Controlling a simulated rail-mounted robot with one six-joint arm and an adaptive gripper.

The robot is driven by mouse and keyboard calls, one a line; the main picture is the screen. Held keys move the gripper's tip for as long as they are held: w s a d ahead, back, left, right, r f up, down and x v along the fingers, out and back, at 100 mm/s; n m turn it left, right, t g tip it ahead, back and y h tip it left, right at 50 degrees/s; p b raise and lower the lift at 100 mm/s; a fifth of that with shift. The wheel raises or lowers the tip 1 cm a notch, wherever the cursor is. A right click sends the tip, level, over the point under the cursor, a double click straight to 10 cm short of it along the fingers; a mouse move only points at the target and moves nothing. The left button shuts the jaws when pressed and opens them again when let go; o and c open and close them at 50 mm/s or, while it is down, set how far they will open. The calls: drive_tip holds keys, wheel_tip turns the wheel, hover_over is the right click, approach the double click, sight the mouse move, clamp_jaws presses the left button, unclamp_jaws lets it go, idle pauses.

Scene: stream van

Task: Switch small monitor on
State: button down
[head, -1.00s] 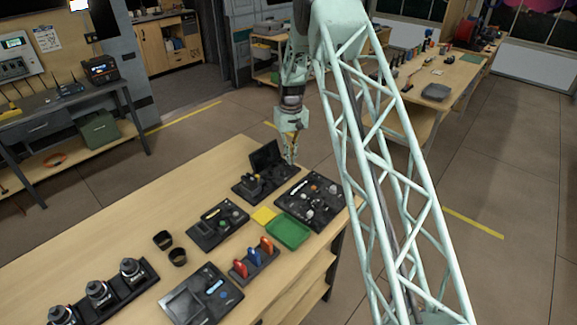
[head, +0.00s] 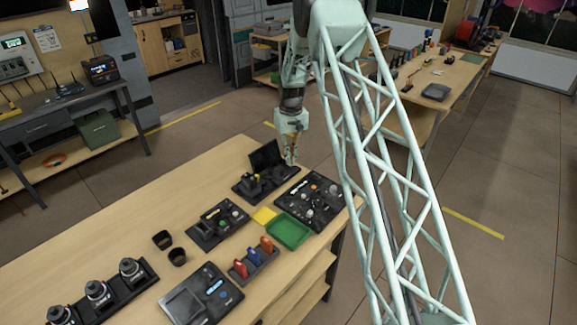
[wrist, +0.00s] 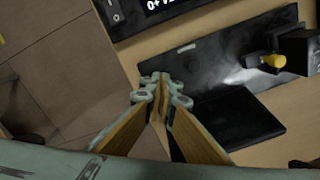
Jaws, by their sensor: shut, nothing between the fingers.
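The small monitor appears to be the black unit with an upright dark screen (head: 266,157) at the far part of the near table. In the wrist view its dark screen panel (wrist: 238,122) lies just right of my gripper, and its black base (wrist: 215,62) carries a yellow knob (wrist: 273,61). No lit picture shows on the screen. My gripper (head: 291,161) points down beside the right edge of the screen. In the wrist view my gripper (wrist: 161,84) has its fingertips together and empty, over or near the base's left end. I cannot tell whether they touch it.
A black panel with knobs (head: 304,201) stands close to the right of the monitor.

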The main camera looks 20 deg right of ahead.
drive_tip(key=shift+f+b, duration=0.35)
drive_tip(key=shift+f, duration=0.35)
idle(0.8)
drive_tip(key=shift+r, duration=0.1)
drive_tip(key=shift+r+p, duration=1)
drive_tip(key=shift+r, duration=2.4)
